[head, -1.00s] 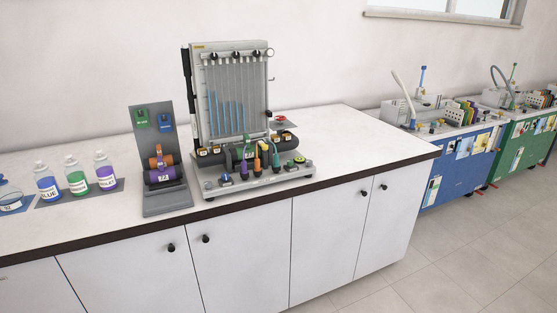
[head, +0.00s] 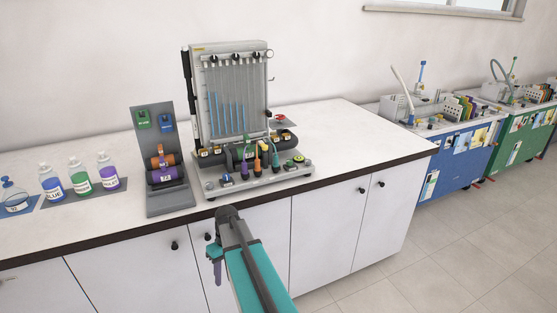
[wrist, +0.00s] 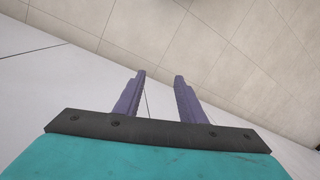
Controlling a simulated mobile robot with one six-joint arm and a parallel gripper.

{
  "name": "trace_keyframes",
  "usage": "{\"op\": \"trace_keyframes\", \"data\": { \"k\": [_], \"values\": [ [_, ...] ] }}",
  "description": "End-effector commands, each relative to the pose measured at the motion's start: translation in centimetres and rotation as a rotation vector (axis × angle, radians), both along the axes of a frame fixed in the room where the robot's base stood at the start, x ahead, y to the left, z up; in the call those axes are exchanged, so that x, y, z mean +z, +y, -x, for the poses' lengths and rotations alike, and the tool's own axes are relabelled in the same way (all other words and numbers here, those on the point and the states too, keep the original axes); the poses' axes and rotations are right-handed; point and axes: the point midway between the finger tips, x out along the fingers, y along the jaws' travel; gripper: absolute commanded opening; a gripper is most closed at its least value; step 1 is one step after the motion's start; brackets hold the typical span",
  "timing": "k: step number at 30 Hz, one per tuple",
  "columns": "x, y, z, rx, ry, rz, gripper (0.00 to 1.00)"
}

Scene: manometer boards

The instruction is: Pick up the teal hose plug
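A small teal hose plug (head: 276,158) appears to stand upright on the front base of the manometer board (head: 228,90), right of an orange plug (head: 257,167). It is small, so its exact shape is hard to tell. My gripper (head: 216,268) hangs in front of the cabinet doors, below the counter edge and lower left of the plug. In the wrist view my gripper (wrist: 159,78) has its two purple fingers apart with nothing between them. The plug does not show in the wrist view.
Purple (head: 244,170) and blue (head: 227,179) plugs stand left of the teal one, a green-yellow knob (head: 298,159) right. A grey stand (head: 170,203) with hose rolls and several bottles are further left. The counter's right end (head: 365,145) is clear.

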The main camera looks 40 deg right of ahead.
Motion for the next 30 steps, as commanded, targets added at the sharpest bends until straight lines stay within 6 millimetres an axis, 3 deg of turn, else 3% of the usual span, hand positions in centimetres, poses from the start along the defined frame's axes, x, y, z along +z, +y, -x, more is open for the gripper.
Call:
{"op": "trace_keyframes", "data": {
  "k": [1, 12, 23, 30],
  "values": [
    [2.1, -1.4, -0.8, -0.004, -0.021, 0.001, 0.37],
    [14.9, -9.8, -3.6, 0.011, -0.151, 0.012, 0.37],
    [27.3, -17.9, -3.8, 0.017, -0.267, 0.054, 0.37],
    [37.0, -26.1, -3.4, -0.037, -0.362, 0.127, 0.37]
  ]
}}
